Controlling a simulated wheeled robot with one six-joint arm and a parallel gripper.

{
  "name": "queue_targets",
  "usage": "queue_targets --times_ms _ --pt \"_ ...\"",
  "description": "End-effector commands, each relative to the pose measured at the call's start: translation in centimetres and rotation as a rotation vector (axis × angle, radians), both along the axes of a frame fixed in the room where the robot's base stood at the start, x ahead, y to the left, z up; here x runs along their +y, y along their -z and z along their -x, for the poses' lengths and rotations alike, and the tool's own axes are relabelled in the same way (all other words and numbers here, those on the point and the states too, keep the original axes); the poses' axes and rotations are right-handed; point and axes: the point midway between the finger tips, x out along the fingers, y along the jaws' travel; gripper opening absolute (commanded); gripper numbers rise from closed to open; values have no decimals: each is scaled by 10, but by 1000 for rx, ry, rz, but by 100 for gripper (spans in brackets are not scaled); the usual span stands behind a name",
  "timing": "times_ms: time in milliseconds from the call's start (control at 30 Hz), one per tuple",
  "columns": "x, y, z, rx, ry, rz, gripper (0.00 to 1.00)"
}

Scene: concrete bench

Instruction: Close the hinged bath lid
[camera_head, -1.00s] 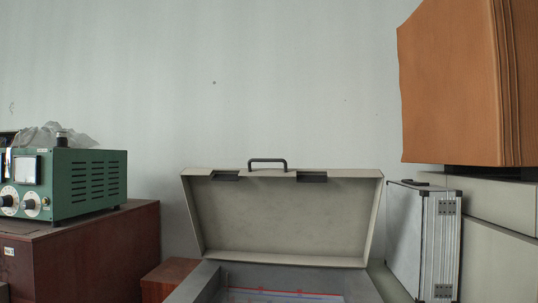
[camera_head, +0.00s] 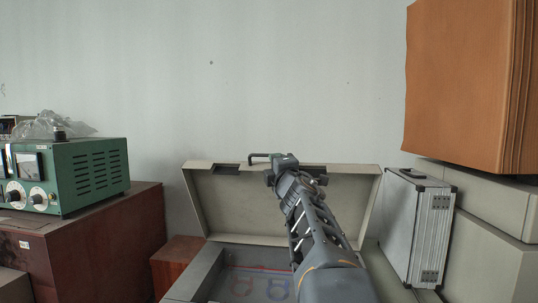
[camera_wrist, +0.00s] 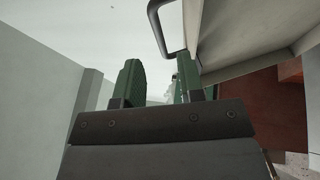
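The beige bath lid (camera_head: 235,200) stands open and upright at the back of the grey bath (camera_head: 200,275). A dark handle (camera_head: 252,157) sits on its top edge, its right part hidden behind my gripper. My gripper (camera_head: 282,162) is at the lid's top edge, over the right part of the handle. In the wrist view the two green fingers (camera_wrist: 157,85) stand apart with a gap between them. There the lid (camera_wrist: 240,35) is at the upper right, and the handle (camera_wrist: 155,22) lies just past the fingertips. I cannot tell whether a finger touches it.
A silver case (camera_head: 415,225) stands close to the right of the lid. An orange-brown block (camera_head: 460,85) rests on grey boxes (camera_head: 490,205) at the far right. A green instrument (camera_head: 85,175) sits on a brown-red cabinet (camera_head: 110,240) at left. A plain wall is behind.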

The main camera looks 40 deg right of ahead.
Motion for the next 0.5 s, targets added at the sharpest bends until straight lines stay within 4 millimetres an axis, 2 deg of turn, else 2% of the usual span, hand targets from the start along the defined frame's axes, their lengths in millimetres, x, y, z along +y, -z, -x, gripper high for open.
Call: queue_targets --times_ms 33,200,500 --pt "-4 -3 -10 2 -2 -1 36" --pt "-14 -10 -37 1 0 -3 36" --pt "-24 -15 -64 0 -1 -2 36"
